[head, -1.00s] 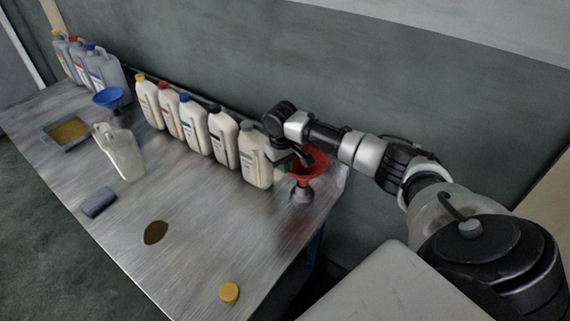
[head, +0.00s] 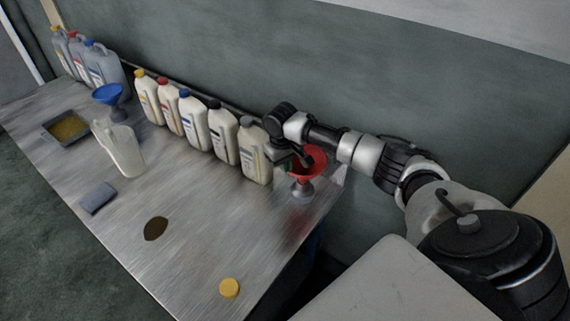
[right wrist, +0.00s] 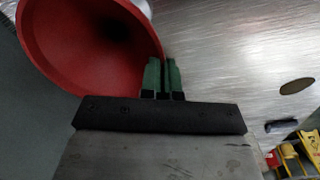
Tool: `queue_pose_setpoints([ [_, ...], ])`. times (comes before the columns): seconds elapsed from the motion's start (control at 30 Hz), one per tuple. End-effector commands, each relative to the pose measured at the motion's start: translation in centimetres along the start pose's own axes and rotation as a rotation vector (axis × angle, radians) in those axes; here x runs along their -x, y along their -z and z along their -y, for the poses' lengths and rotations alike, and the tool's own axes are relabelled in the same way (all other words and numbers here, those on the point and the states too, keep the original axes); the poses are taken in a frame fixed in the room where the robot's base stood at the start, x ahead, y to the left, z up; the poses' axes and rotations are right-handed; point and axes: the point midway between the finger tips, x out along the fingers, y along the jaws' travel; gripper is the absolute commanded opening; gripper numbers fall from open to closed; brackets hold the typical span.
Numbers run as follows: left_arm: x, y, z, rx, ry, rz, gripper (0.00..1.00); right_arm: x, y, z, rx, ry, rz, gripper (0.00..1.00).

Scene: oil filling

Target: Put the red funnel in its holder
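The red funnel (head: 310,159) is at the right end of the metal table, wide mouth up, directly above its grey holder (head: 302,190). It looks seated in or just over the holder; the gripper and rim hide part of the join. The funnel also fills the upper left of the right wrist view (right wrist: 75,45). My right gripper (head: 292,163) is at the funnel's rim. In the right wrist view its green fingers (right wrist: 163,75) are nearly together, with the rim between them. My left gripper is not in view.
A row of white jugs (head: 223,132) stands just left of the gripper, the nearest one (head: 255,152) very close. A blue funnel (head: 108,93), a tray (head: 66,130), a clear jug (head: 122,150), a cloth (head: 97,198), an oil spill (head: 156,228) and a yellow cap (head: 229,288) are elsewhere.

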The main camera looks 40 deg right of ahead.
Motion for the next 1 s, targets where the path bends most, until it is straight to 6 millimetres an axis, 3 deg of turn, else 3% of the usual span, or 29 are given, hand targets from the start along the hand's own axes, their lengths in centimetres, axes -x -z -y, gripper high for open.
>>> queue_pose_setpoints([
  [0.83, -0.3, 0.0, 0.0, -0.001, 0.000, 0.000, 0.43, -1.6, 0.0, 0.2, 0.000, 0.000, -0.001, 0.00],
  [1.0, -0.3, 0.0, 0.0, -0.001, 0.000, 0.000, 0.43, -1.6, 0.0, 0.2, 0.000, 0.000, 0.000, 0.27],
])
